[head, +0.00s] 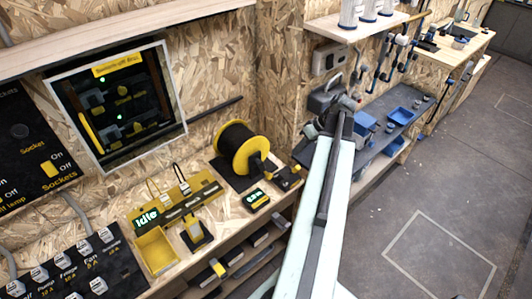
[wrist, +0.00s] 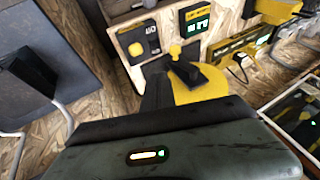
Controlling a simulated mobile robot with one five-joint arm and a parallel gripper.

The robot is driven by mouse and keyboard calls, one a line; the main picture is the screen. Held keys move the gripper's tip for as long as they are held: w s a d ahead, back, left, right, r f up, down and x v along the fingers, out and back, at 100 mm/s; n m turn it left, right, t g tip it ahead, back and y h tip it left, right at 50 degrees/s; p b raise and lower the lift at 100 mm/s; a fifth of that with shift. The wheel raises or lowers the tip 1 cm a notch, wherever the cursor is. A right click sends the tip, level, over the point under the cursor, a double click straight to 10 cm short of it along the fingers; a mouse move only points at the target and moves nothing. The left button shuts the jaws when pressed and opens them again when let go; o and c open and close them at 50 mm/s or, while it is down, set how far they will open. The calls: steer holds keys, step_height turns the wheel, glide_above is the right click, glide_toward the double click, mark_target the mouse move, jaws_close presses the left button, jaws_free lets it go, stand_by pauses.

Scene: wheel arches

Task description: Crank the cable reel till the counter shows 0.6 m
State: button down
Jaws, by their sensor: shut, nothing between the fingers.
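The cable reel (head: 236,140) has yellow flanges and black cable and stands on the bench at the wall. In the wrist view its yellow flange (wrist: 205,88) shows, with a black crank arm (wrist: 187,73) and a yellow knob on it. The counter (head: 257,199) in front of the reel has green digits that look like 0.0 m. It also shows in the wrist view (wrist: 195,19). My gripper (head: 311,130) is shut and empty, right of the reel and apart from it. In the wrist view its dark body fills the bottom; its fingertips are hard to make out.
A small black and yellow box (head: 289,177) stands right of the counter. A yellow panel reading Idle (head: 170,207) and a yellow tray (head: 156,250) are to the left. A grey tool shelf (head: 397,130) is right of my arm. The floor at right is clear.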

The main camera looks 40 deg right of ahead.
steer(key=shift+s+d+r, duration=0.1)
steer(key=shift+d+r, duration=0.1)
steer(key=shift+d, duration=0.15)
steer(key=shift+w+a+f+b, duration=0.1)
steer(key=shift+w+f+b, duration=0.1)
steer(key=shift+f+b, duration=0.2)
steer(key=b+x, duration=0.9)
steer(key=x, duration=0.1)
steer(key=shift+f, duration=0.2)
steer(key=a, duration=0.2)
steer(key=shift+w+a+f, duration=0.1)
steer(key=shift+w+a, duration=0.05)
steer(key=shift+a, duration=0.15)
steer(key=shift+w+a+f+b, duration=0.15)
steer(key=shift+a+b, duration=0.15)
steer(key=shift+a, duration=0.2)
